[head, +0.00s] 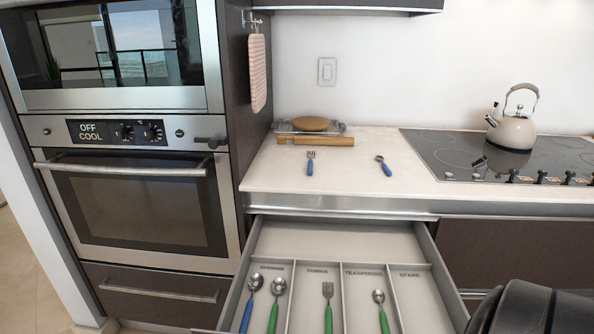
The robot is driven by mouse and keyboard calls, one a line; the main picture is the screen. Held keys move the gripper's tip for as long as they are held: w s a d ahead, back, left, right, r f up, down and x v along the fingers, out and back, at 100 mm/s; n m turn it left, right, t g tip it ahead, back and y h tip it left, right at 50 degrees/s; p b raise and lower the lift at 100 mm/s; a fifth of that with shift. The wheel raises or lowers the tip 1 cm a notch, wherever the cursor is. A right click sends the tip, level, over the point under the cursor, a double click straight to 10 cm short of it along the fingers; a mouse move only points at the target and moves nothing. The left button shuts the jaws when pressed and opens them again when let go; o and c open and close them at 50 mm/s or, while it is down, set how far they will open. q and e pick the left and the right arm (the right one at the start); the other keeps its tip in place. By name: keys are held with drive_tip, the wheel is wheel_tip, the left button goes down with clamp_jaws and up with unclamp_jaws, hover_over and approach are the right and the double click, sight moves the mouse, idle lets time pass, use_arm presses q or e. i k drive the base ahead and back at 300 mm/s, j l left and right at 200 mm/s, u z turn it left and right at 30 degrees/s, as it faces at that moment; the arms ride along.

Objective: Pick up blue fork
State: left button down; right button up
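The blue fork (310,163) lies on the pale countertop, left of centre, with its metal tines pointing toward the wall and its blue handle toward the front edge. A blue-handled spoon (384,165) lies apart from it to the right. Neither gripper shows in the head view. A dark rounded part at the bottom right corner looks like my own arm. Nothing touches the fork.
A rolling pin (315,141) lies behind the fork. A kettle (513,125) stands on the cooktop (450,153). Ovens stand left.

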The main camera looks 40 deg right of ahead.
sight(310, 166)
drive_tip(key=j+z, duration=0.1)
drive_tip(key=z, duration=1.05)
